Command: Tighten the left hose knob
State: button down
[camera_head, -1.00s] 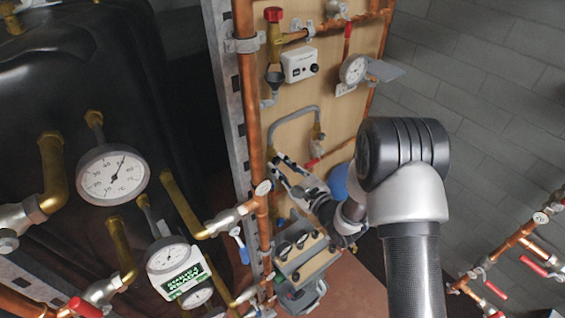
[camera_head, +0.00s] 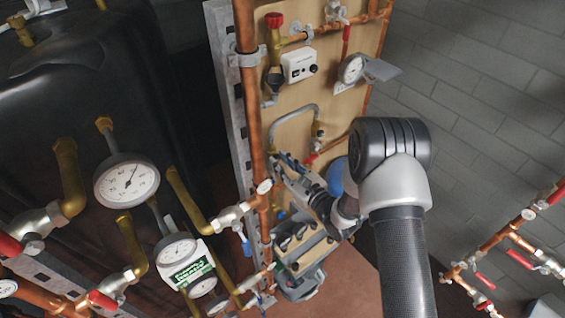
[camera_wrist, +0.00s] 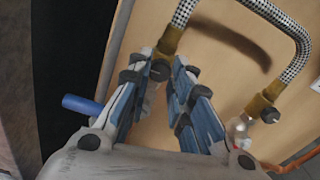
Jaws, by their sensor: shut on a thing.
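The braided hose (camera_wrist: 286,12) arches in front of the wooden board and also shows in the head view (camera_head: 292,110). Its left end runs into a brass fitting (camera_wrist: 171,40) with a small dark left knob (camera_wrist: 160,71). My gripper (camera_wrist: 164,64) has its blue-padded fingers on both sides of this knob and is shut on it. In the head view my gripper (camera_head: 279,163) is at the hose's left lower end and hides the knob. The right hose knob (camera_wrist: 270,115) sits on the other brass fitting, to the right of my fingers.
A copper pipe (camera_head: 249,100) runs upright just left of the hose. A blue handle (camera_wrist: 82,105) sticks out left of my gripper. A red-handled valve (camera_head: 312,158) is close on the right. A black tank (camera_head: 85,85) with gauges stands at the left.

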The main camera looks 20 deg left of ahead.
jog(key=c, duration=1.4)
grip_release()
jog(key=shift+d, duration=0.1)
jog(key=v, duration=1.2)
